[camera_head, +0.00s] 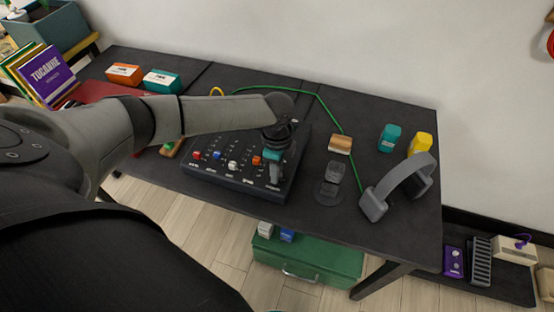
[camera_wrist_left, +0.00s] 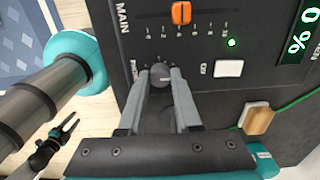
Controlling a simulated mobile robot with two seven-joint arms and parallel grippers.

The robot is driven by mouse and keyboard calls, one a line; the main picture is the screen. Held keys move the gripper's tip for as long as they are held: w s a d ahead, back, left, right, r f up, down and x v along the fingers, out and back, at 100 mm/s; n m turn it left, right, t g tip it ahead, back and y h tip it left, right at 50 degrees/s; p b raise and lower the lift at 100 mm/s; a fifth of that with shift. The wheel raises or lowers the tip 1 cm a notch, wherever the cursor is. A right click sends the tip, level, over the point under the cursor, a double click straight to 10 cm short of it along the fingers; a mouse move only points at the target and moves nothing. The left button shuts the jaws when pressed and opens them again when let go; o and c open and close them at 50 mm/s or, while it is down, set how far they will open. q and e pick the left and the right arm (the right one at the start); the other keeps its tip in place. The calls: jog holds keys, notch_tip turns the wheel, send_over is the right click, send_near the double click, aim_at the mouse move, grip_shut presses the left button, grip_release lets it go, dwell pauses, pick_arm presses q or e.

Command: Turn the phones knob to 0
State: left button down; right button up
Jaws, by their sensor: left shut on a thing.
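The phones knob (camera_wrist_left: 160,74) is a small dark grey round knob on the black mixer (camera_head: 213,177). In the left wrist view it sits between the fingertips of my left gripper (camera_wrist_left: 159,80), which is shut on it. The label beside it is partly covered, and I cannot read where the knob points. In the head view my left gripper (camera_head: 275,172) reaches down to the mixer's right part and hides the knob. A dark forked part (camera_wrist_left: 64,130) low in the left wrist view looks like my right gripper, too small to judge its jaws.
Beside the knob are the orange main slider (camera_wrist_left: 181,13), a white button (camera_wrist_left: 229,68) and a lit display (camera_wrist_left: 299,32).

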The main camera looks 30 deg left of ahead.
pick_arm(q)
jog(key=n+p, duration=0.6)
jog(key=shift+s+r, duration=0.1)
jog(key=shift+r, duration=0.05)
jog(key=n+p, duration=0.3)
jog(key=n, duration=0.1)
jog(key=n+p, duration=0.2)
jog(key=n, duration=0.1)
jog(key=shift+n, duration=0.4)
jog(key=n+p, duration=0.1)
jog(key=n, duration=0.2)
jog(key=shift+n+p, duration=0.3)
jog(key=n+p, duration=0.1)
jog(key=n, duration=0.3)
jog(key=shift+n, duration=0.3)
jog(key=n+p, duration=0.1)
jog(key=n, duration=0.6)
jog(key=shift+n, duration=0.3)
